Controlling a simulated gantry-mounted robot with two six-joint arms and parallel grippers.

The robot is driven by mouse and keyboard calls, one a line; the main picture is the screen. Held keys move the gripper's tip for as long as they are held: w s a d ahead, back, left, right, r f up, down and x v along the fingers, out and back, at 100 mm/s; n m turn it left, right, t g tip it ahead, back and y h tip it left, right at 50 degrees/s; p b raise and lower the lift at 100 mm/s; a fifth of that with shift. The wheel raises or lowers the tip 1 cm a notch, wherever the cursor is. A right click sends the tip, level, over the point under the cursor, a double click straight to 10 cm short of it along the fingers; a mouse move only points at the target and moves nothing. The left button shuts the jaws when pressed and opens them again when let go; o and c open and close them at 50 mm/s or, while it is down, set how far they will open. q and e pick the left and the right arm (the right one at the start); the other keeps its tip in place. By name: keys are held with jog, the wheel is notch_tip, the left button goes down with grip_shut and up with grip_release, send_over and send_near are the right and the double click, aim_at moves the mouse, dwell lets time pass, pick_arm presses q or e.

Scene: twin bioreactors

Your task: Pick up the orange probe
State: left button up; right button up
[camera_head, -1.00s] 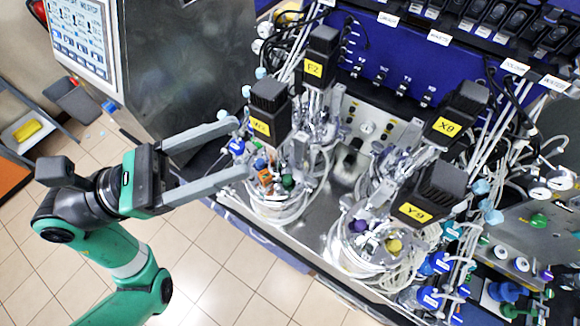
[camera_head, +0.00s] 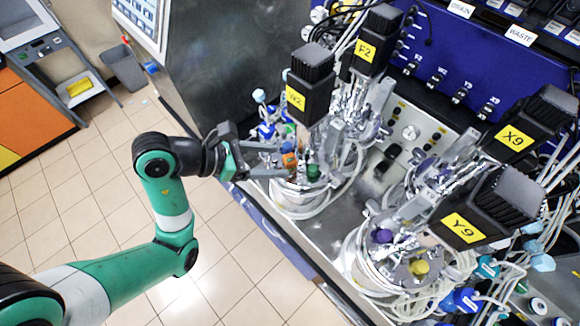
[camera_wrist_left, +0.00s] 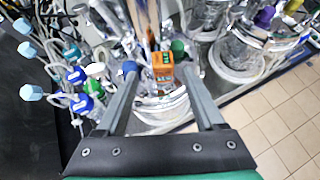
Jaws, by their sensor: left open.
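The orange probe (camera_head: 289,160) is a small block-shaped head on top of the near-left bioreactor vessel (camera_head: 300,200), below the black motor labelled in yellow. In the left wrist view the orange probe (camera_wrist_left: 163,72) lies between the far ends of the fingers, nearer the right one. My left gripper (camera_head: 279,161) is open, with one finger on each side of the probe's place. The left wrist view shows both its fingers (camera_wrist_left: 157,78) apart with nothing clamped. I cannot tell whether a finger touches the probe. My right gripper is in neither view.
A green cap (camera_head: 313,172) sits close beside the probe, and blue caps stand near the upper finger. Black motors (camera_head: 310,82) and tubing crowd above and behind. A second vessel with a yellow cap (camera_head: 419,267) stands to the right.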

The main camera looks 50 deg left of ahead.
aim_at(284, 164)
pick_arm(q)
jog(key=x, duration=0.4)
jog(key=shift+w+d+f+b, duration=0.1)
jog(key=shift+d+f+b, duration=0.25)
jog(key=shift+f, duration=0.1)
jog(key=shift+w+f, duration=0.15)
jog(key=shift+w, duration=0.05)
grip_shut()
